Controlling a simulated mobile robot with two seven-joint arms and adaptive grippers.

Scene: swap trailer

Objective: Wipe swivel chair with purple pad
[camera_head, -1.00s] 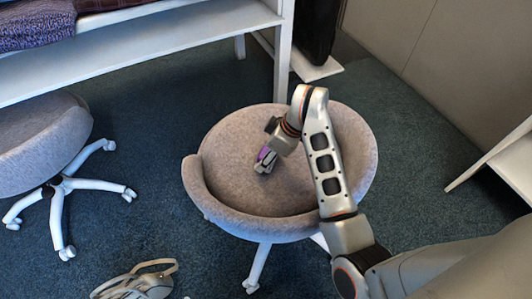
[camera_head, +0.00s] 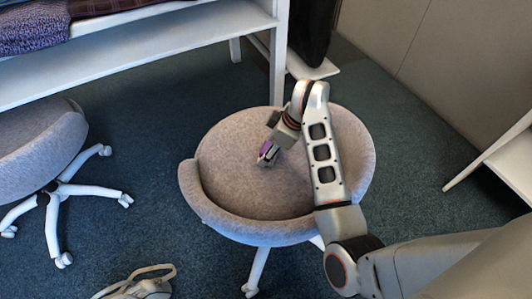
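The swivel chair (camera_head: 235,160) stands in the middle of the view, with a round grey-mauve seat, a low curved back and white legs. My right arm reaches over it from the lower right. My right gripper (camera_head: 266,158) is low over the middle of the seat, shut on the purple pad (camera_head: 264,147). Only a small part of the pad shows between the fingers. The pad is at or very near the seat surface; I cannot tell if it touches. My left gripper is not in view.
A second grey chair (camera_head: 40,150) stands at the left. A white table (camera_head: 170,50) with folded cloths (camera_head: 35,30) is behind. A bag-like item (camera_head: 140,285) lies on the floor at the bottom. A white shelf (camera_head: 505,165) is at the right. Carpet between them is clear.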

